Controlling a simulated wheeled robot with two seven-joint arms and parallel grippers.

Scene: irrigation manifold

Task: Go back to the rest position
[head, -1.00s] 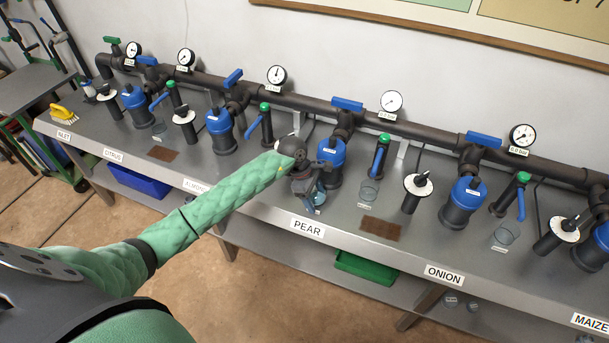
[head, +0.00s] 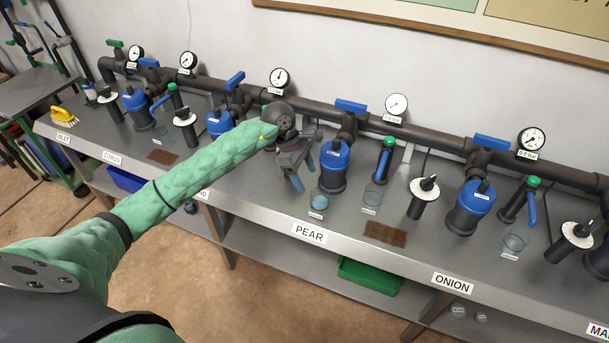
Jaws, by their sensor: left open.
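My left gripper (head: 296,176) is open and empty at the end of the green-sleeved left arm. It hangs above the bench, left of the blue filter (head: 334,166) behind the PEAR label (head: 309,233). My right gripper is not in view.
The grey bench (head: 270,222) runs across the view. A dark pipe (head: 420,128) with blue-handled valves and gauges (head: 396,104) runs behind. A green bin (head: 368,275) sits on the lower shelf.

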